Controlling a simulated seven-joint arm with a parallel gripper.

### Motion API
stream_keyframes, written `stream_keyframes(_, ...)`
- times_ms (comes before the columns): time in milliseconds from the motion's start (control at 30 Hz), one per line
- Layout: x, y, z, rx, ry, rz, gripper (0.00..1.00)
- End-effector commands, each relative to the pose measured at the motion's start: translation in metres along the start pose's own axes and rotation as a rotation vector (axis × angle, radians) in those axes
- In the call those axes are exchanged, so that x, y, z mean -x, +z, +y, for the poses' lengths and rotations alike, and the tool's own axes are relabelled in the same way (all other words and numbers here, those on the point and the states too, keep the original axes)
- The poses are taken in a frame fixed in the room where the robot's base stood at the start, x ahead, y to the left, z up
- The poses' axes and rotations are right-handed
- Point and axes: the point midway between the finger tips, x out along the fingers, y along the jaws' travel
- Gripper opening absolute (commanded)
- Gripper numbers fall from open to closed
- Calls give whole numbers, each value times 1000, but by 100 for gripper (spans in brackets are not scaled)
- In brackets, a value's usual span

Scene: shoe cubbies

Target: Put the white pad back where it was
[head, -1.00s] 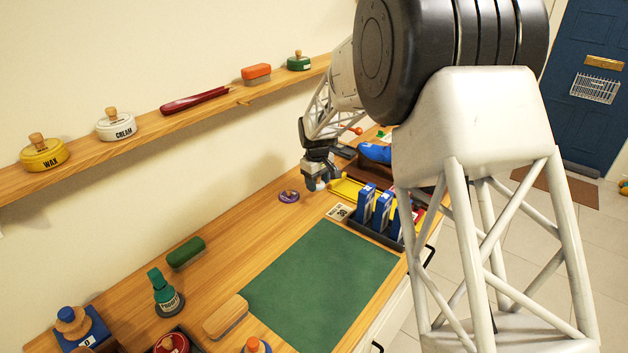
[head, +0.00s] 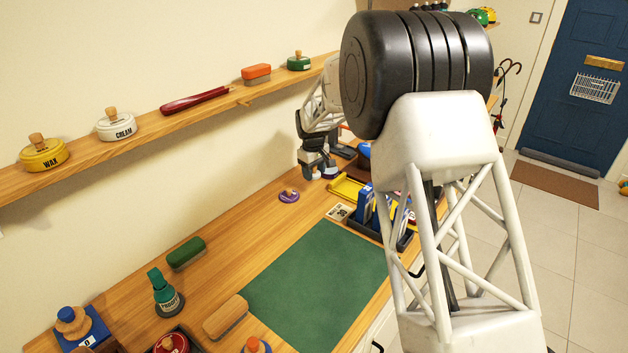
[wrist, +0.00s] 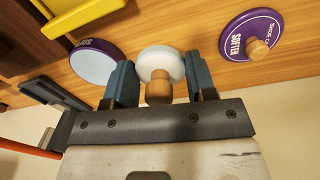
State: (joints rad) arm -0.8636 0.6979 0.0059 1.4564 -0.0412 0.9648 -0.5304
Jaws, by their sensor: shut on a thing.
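My gripper (wrist: 159,84) is shut on the white pad (wrist: 163,62), a round white disc with a wooden knob, held between its two blue fingers. In the head view my gripper (head: 319,172) is low over the far part of the bench, and the pad is hard to make out there. An open purple tin (wrist: 97,62) with a pale inside stands just left of the gripper in the wrist view. Its purple lid (wrist: 250,36), with a wooden knob, lies apart on the right; it also shows in the head view (head: 289,196). The pad's height above the bench is unclear.
A yellow tray (head: 345,190) and a black tray (head: 405,243) with blue boxes (head: 365,205) stand to the gripper's right. A small card (head: 339,213) and a green mat (head: 315,285) lie nearer. A wall shelf (head: 205,103) runs along the left.

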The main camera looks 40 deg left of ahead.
Motion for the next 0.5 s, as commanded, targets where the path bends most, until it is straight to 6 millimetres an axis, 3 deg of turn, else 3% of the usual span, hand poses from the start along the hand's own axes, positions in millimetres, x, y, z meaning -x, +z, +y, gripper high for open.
stream_keyframes(167,-4,0,0,0,-1,-1,29)
stream_keyframes(500,-33,0,-1,0,0,0,29)
